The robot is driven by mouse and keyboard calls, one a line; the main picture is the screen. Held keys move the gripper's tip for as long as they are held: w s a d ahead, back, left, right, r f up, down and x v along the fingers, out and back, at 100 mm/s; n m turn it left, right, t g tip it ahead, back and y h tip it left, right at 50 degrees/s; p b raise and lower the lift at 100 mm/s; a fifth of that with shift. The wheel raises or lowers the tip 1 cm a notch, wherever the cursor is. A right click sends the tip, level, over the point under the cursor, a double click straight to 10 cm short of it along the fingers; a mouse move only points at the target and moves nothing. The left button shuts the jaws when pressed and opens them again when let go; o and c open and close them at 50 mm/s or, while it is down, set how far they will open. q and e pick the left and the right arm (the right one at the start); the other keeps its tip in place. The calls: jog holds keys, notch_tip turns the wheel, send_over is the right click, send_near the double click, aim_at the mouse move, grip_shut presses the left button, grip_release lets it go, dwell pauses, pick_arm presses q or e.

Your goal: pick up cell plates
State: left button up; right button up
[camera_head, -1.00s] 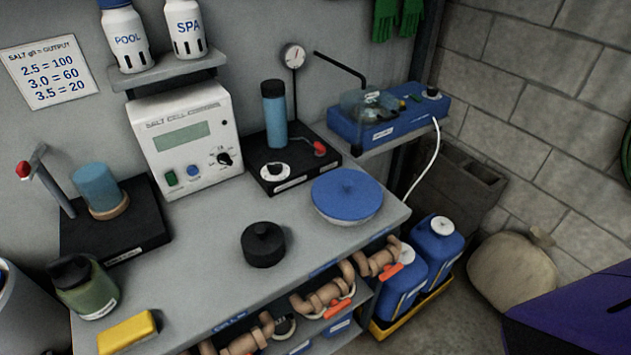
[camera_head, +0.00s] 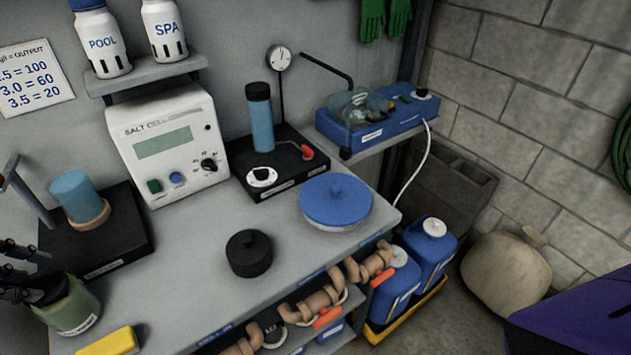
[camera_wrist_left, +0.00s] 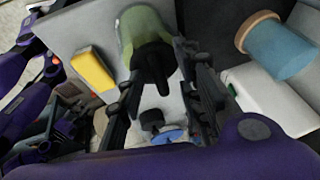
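I cannot identify any cell plates by sight in these views. A green jar (camera_head: 72,308) with a black lid stands at the front left of the bench, and it also shows in the left wrist view (camera_wrist_left: 143,22). My left gripper (camera_head: 40,272) is at the jar's lid, at the left edge of the head view. In the left wrist view its two dark fingers (camera_wrist_left: 158,62) are spread, with the black lid (camera_wrist_left: 152,58) showing between them. I cannot tell whether they touch it. My right gripper is not in view.
A yellow block (camera_head: 108,343) lies beside the jar. A blue cylinder (camera_head: 77,195) stands on a black base behind it. A black lidded pot (camera_head: 249,254), a blue-lidded bowl (camera_head: 336,200) and a salt cell console (camera_head: 168,143) share the bench. Bare bench lies between jar and pot.

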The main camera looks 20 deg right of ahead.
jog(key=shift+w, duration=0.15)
pick_arm(q)
grip_shut()
jog(key=shift+r, duration=0.15)
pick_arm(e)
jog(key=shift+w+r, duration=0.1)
pick_arm(q)
jog(key=shift+r, duration=0.25)
notch_tip(320, 180, up, 17)
jog(key=shift+r, duration=0.15)
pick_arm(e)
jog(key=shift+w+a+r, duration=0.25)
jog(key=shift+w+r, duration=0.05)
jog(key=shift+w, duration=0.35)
